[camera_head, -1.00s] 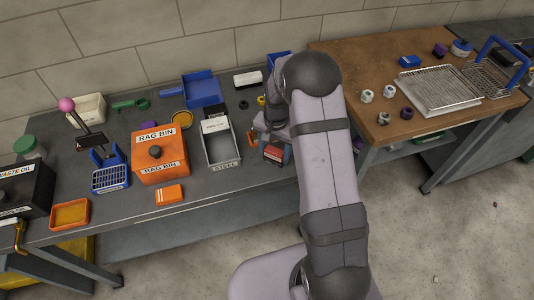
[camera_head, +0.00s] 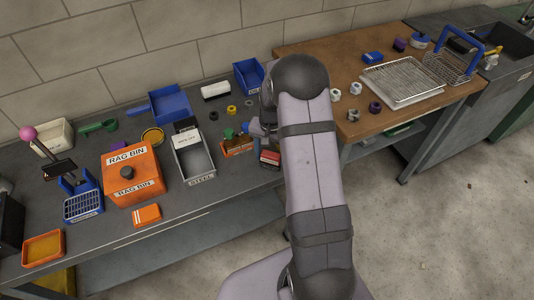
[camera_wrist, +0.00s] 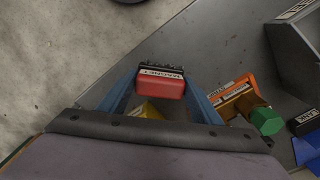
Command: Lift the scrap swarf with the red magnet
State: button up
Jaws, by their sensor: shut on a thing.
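The red magnet (camera_wrist: 160,86), with a white label and a dark studded end, sits between the two blue fingers of my gripper (camera_wrist: 159,95) in the wrist view. My gripper is shut on it. In the head view the magnet (camera_head: 270,158) shows beside my arm, near the bench's front edge. My arm hides most of the gripper there. I cannot make out the scrap swarf clearly. A grey open bin labelled STEEL (camera_head: 193,162) stands left of the magnet; I cannot tell what lies in it.
The orange RAG BIN (camera_head: 133,176) is farther left. A yellow piece (camera_wrist: 147,110) shows below the magnet. A wooden bench (camera_head: 400,95) with wire racks is at right.

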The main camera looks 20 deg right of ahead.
jog(key=shift+a+p, duration=0.55)
jog(key=shift+a, duration=6.05)
jog(key=shift+a+r+p, duration=0.15)
jog(key=shift+a+p, duration=0.1)
jog(key=shift+p, duration=0.05)
jog(key=d, duration=0.2)
jog(key=shift+d, duration=0.3)
jog(key=shift+d+f, duration=0.2)
jog(key=shift+d, duration=5.45)
notch_tip(320, 180, up, 3)
jog(key=shift+w+f+p, duration=0.1)
jog(key=shift+w+p, duration=0.05)
jog(key=shift+p, duration=0.65)
jog(key=shift+r+p, duration=0.55)
jog(key=shift+r, duration=0.15)
jog(key=shift+r+p, duration=1.6)
jog(key=shift+r, duration=0.45)
